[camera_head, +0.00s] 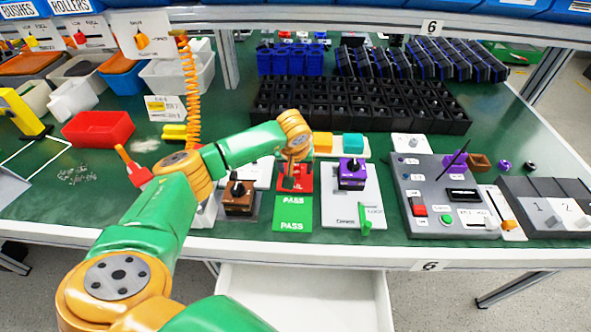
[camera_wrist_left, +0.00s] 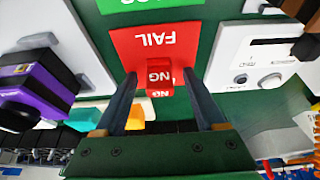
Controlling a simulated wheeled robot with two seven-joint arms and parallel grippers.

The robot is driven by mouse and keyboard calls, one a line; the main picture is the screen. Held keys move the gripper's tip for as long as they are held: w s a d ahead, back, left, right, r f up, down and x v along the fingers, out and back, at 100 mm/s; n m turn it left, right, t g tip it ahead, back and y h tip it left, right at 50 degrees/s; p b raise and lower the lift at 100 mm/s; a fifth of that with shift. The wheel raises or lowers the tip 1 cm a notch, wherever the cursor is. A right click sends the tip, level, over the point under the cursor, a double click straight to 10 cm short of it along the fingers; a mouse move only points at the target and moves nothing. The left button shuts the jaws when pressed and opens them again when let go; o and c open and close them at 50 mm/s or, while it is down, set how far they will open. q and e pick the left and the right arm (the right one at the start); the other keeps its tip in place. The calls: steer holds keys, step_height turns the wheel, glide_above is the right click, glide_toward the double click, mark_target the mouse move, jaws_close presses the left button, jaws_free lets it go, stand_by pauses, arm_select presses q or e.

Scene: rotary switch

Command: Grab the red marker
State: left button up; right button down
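The red marker (camera_wrist_left: 159,76) is a small red block lettered NG. It stands on the red FAIL card (camera_wrist_left: 130,45) in the left wrist view. My left gripper (camera_wrist_left: 160,73) is open, with one finger on each side of the marker and a gap visible on both sides. In the head view my left gripper (camera_head: 294,172) points down over the FAIL card (camera_head: 306,180) and largely hides the marker. My right gripper is in neither view.
A green PASS card (camera_head: 292,215) lies in front of the FAIL card. A brown rotary switch (camera_head: 238,205) stands to the left and a purple one (camera_head: 351,181) to the right. A green marker (camera_head: 364,220) stands near the table's front edge.

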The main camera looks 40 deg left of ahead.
arm_select(q)
jaws_close()
